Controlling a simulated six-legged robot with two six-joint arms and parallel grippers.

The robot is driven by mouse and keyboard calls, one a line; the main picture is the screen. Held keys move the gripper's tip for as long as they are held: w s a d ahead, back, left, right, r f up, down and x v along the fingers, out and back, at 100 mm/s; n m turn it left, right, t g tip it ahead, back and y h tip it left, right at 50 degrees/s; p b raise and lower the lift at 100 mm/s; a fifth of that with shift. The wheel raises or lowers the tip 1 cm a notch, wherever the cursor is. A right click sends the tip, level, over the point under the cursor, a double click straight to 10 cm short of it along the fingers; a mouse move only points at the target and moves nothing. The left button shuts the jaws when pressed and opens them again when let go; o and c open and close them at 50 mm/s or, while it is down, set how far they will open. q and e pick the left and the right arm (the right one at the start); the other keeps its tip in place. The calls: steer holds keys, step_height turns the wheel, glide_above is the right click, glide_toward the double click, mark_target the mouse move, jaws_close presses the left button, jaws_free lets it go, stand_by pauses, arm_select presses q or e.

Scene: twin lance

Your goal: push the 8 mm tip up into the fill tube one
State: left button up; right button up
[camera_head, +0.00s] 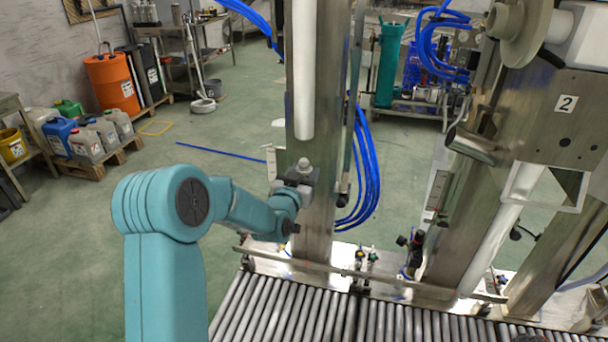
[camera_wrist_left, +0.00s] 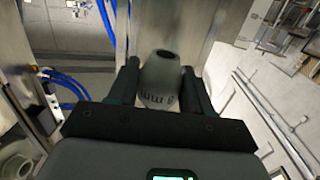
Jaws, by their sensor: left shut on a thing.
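My left gripper (camera_head: 294,182) is shut on a small grey tapered tip (camera_head: 304,165), which stands upright between the fingers. In the left wrist view the tip (camera_wrist_left: 159,78) sits between the two dark fingers of the left gripper (camera_wrist_left: 160,90), with partly readable "mm" lettering on its side. Fill tube one (camera_head: 303,70) is the white vertical tube in front of the steel column. Its lower end is a little above the tip in the head view, and the two look apart.
A steel column (camera_head: 318,215) stands close behind the tip. Blue hoses (camera_head: 369,170) hang right of the column. A second filling station marked 2 (camera_head: 566,103) stands at the right.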

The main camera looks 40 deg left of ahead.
mark_target(302, 166)
arm_select(q)
steer(key=shift+f+b, duration=0.15)
steer(key=shift+b, duration=0.3)
steer(key=shift+f+m+h+b, duration=0.1)
steer(key=shift+m+h+b, duration=0.2)
steer(key=shift+b, duration=0.15)
step_height(302, 166, up, 4)
steer(key=shift+f+p, duration=0.15)
steer(key=shift+p, duration=0.85)
steer(key=shift+r+p, duration=0.5)
steer(key=shift+r, duration=0.8)
steer(key=shift+b, duration=0.5)
steer(key=shift+b, duration=0.5)
